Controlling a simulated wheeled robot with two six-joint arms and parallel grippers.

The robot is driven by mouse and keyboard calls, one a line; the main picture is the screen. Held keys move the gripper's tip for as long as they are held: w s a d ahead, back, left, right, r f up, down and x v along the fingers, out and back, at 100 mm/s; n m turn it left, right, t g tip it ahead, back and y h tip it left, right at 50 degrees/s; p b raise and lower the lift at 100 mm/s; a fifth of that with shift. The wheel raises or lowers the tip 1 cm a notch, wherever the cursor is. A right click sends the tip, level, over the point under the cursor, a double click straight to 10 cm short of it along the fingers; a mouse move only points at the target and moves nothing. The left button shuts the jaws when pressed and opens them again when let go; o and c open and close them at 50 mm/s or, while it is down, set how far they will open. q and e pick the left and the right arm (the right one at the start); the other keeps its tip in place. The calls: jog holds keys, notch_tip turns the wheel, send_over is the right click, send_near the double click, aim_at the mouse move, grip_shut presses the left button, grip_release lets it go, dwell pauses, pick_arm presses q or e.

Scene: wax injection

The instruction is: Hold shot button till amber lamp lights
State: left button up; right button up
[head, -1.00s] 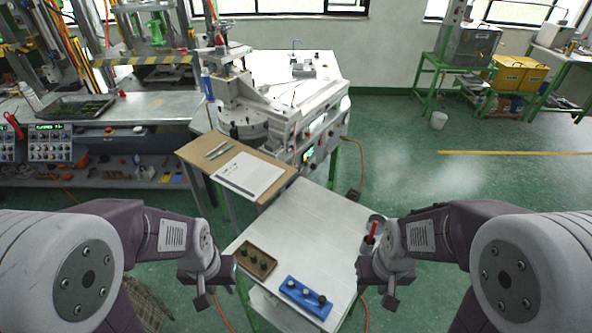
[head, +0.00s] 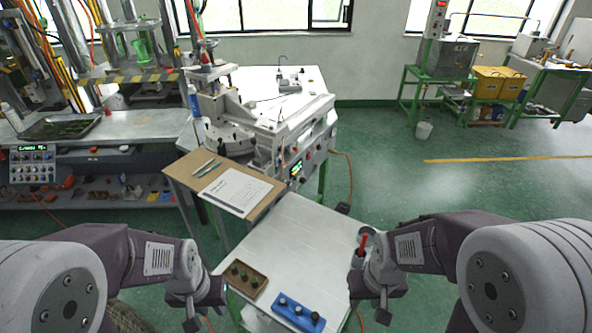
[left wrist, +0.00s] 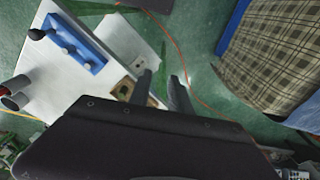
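The wax injection machine (head: 268,128) stands on a white-topped bench at mid-picture in the head view. Its front panel (head: 302,164) carries a lit green display and small buttons or knobs. I cannot tell which is the shot button, and I see no lit amber lamp. My left gripper (head: 208,300) is at the lower left of the head view, beside the small white table and well away from the panel. The left wrist view shows its two fingers (left wrist: 162,88) apart with nothing between them. My right gripper (head: 372,302) is at the table's right side; its fingers are unclear.
The white table (head: 300,235) bears a brown tray (head: 262,287) of green pieces, a blue block (head: 298,313) with knobs, and a red-handled tool in a cup (head: 361,246). A brown board (head: 183,172) with a paper sheet adjoins the machine.

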pick_arm(q)
grip_shut()
dwell(1.5)
